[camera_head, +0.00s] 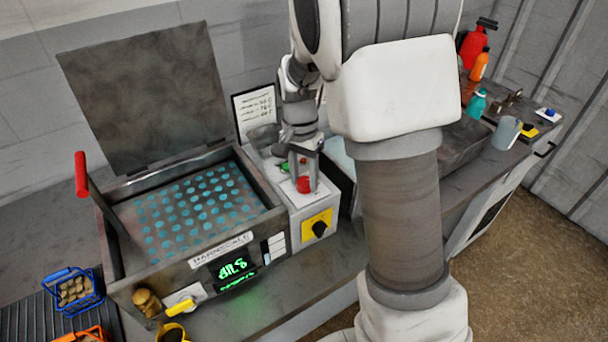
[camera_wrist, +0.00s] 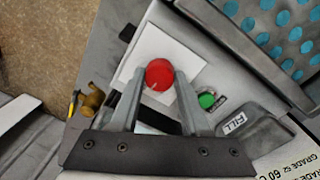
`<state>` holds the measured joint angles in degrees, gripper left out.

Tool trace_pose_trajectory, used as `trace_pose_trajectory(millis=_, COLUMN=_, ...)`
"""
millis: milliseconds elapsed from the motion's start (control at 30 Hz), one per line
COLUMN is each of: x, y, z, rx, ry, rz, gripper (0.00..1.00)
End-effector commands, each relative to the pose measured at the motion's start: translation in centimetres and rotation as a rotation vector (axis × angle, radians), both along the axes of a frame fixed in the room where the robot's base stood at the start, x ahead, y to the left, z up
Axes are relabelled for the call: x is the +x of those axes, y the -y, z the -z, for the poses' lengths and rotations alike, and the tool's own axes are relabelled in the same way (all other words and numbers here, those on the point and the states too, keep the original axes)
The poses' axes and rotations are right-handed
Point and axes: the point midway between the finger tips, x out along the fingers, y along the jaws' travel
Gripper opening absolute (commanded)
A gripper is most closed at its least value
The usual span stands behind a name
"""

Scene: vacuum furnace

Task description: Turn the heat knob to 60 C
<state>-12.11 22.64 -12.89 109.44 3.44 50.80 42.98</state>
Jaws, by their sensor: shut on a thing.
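A red round knob (camera_head: 303,185) sits on top of the white control box to the right of the furnace. In the wrist view the red knob (camera_wrist: 159,73) lies on a white plate, with a short pale mark near its lower edge. My gripper (camera_head: 303,165) points down at it from above. In the wrist view the two fingers of my gripper (camera_wrist: 159,84) stand on either side of the knob and are shut on it. A green display (camera_head: 235,268) on the furnace front is lit, but its digits are hard to read. I cannot make out a temperature scale around the knob.
A green button (camera_wrist: 207,100) is close beside the right finger. A black knob (camera_head: 320,229) on a yellow plate is on the box's front. The open furnace lid (camera_head: 145,95) stands at the back left. A white chart (camera_head: 256,108) stands behind the box.

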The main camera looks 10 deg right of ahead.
Motion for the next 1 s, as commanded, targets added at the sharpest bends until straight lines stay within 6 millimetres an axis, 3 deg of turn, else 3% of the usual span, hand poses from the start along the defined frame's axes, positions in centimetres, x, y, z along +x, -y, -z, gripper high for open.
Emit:
trace_pose_trajectory(millis=633, x=0.12, y=0.05, z=-0.13, rx=0.0, ry=0.004, rz=0.055, gripper=0.0)
trace_pose_trajectory(millis=667, x=0.12, y=0.05, z=-0.13, rx=0.0, ry=0.004, rz=0.055, gripper=0.48)
trace_pose_trajectory(millis=700, x=0.12, y=0.05, z=-0.13, rx=0.0, ry=0.004, rz=0.055, gripper=0.55)
trace_pose_trajectory(millis=833, x=0.08, y=0.05, z=-0.09, rx=0.0, ry=0.003, rz=0.055, gripper=0.76)
trace_pose_trajectory(millis=1000, x=0.05, y=0.03, z=-0.05, rx=0.0, ry=0.001, rz=0.055, gripper=0.76)
